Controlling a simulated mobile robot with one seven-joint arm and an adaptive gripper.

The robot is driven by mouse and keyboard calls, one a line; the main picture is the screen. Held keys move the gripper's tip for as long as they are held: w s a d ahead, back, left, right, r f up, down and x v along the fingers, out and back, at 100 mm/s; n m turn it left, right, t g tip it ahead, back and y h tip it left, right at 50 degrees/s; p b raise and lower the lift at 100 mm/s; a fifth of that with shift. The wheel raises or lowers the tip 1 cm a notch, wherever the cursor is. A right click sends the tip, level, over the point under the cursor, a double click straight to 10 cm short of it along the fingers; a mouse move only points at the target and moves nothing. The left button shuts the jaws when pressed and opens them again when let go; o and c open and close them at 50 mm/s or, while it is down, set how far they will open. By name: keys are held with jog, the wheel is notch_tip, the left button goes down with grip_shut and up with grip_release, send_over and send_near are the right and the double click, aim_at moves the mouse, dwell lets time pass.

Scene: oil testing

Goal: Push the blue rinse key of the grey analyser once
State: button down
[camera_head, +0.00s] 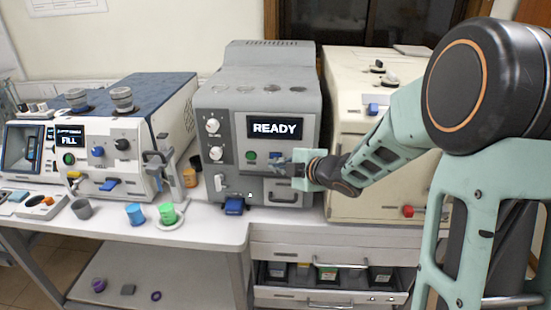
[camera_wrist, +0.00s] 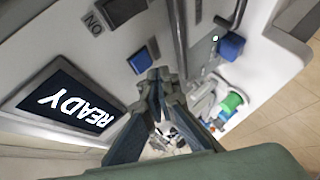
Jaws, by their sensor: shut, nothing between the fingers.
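The grey analyser (camera_head: 226,102) stands mid-bench in the head view, its screen (camera_head: 275,128) reading READY. The screen also shows, turned over, in the wrist view (camera_wrist: 68,105). A blue square key (camera_wrist: 139,61) sits on the front panel beside my gripper's tips. In the head view this key (camera_head: 275,155) is small and partly covered by my gripper (camera_head: 284,168). In the wrist view my gripper (camera_wrist: 158,76) is shut and empty, its tips close to the key's edge. I cannot tell whether they touch it.
A green button (camera_head: 250,156) is left of the key. A drawer handle (camera_head: 283,196) lies below, and a blue block (camera_head: 234,205) is at the analyser's foot. A white-and-blue machine (camera_head: 110,145) stands left, a cream cabinet (camera_head: 348,110) right. Cups stand on the front bench.

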jog(key=shift+w, duration=0.1)
jog(key=shift+w, duration=0.35)
jog(key=shift+w, duration=0.4)
dwell(0.8)
jog(key=shift+s, duration=0.85)
jog(key=shift+s+b, duration=0.95)
jog(key=shift+s, duration=1.55)
